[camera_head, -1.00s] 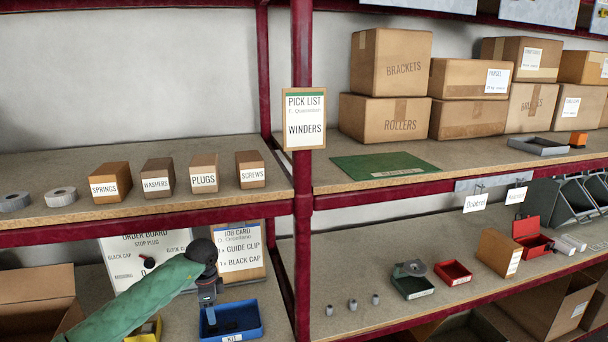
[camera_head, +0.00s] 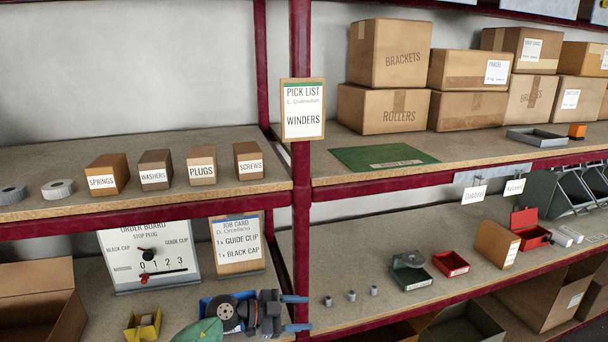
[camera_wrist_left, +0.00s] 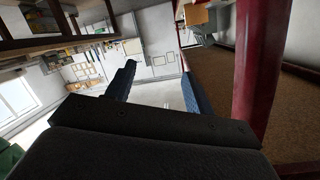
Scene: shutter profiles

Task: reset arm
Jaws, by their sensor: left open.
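My left gripper (camera_head: 296,313) is at the bottom of the head view, turned to the right, with its two blue fingers apart and nothing between them. It is in front of the lower shelf, beside the red upright. Its wrist covers most of the blue tray (camera_head: 207,302). In the left wrist view the open fingers (camera_wrist_left: 160,90) point out towards the room, with a red post (camera_wrist_left: 258,70) to their right. My right gripper is not in view.
The order board (camera_head: 150,252) and job card (camera_head: 238,245) stand behind the arm. A yellow bin (camera_head: 143,325) is to the left. Several small grey parts (camera_head: 351,296), a green-grey holder (camera_head: 410,272) and a red tray (camera_head: 451,263) sit to the right on the lower shelf.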

